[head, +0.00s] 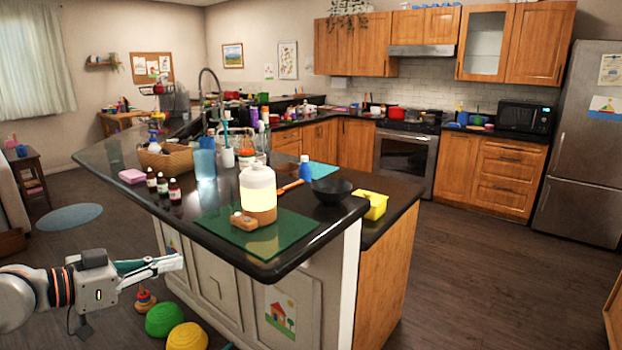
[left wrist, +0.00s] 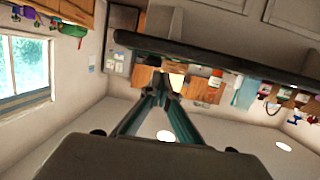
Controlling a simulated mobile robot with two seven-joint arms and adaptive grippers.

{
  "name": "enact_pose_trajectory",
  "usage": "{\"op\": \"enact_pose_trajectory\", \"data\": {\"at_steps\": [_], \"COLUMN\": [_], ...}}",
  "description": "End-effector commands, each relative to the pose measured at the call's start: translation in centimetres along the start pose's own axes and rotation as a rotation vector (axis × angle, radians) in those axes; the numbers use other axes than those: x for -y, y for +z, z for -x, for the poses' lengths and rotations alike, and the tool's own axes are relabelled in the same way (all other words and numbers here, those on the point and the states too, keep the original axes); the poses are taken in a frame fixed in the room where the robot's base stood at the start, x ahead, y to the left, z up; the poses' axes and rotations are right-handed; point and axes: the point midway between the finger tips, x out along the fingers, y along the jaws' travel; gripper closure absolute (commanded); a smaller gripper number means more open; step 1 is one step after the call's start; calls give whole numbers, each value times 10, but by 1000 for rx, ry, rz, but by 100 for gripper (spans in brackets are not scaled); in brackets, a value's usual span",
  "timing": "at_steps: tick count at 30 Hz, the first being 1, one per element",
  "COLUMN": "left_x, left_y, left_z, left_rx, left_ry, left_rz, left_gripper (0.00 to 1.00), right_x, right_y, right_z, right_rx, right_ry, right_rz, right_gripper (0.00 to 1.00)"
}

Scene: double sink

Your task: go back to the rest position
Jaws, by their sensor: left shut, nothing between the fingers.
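My left gripper (head: 176,262) is at the lower left of the head view, beside the near end of the dark island counter and below its top. Its fingers point right, toward the white panelled side of the island. It is shut and empty. In the left wrist view the two fingers (left wrist: 161,90) come together in the middle with nothing between them. My right gripper is in neither view.
The island counter (head: 95,154) bears a green mat (head: 285,236), a glowing jug (head: 258,188), a black bowl (head: 332,190) and bottles. Toys, including a green dome (head: 160,318) and a yellow dome (head: 187,337), lie on the floor near my left arm. Floor at right is clear.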

Motion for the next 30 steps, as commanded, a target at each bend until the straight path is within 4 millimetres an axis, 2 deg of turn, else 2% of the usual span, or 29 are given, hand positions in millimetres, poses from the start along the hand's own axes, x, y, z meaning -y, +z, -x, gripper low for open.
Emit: {"op": "enact_pose_trajectory", "data": {"at_steps": [1, 5, 9, 15, 19, 22, 27, 30], "left_x": [-10, -34, -67, -110, -136, -156, -188, -204], "left_y": [17, 58, 114, 198, 256, 303, 377, 410], "left_z": [-11, -35, -59, -73, -68, -56, -22, -1], "left_rx": [3, 2, -3, 11, 50, 102, 221, 288], "left_ry": [13, 26, 18, -56, -134, -206, -325, -375], "left_rz": [2, -11, -12, 5, 25, 41, 57, 60], "left_gripper": [100, 100, 100, 100, 100, 100, 100, 100], "right_x": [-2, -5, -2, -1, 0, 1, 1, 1], "right_y": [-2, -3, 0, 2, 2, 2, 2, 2], "right_z": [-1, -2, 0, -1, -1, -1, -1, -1], "right_rx": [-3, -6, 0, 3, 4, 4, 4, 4], "right_ry": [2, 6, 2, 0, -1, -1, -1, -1], "right_rz": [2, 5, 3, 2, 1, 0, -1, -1], "right_gripper": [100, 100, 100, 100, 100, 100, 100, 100]}}
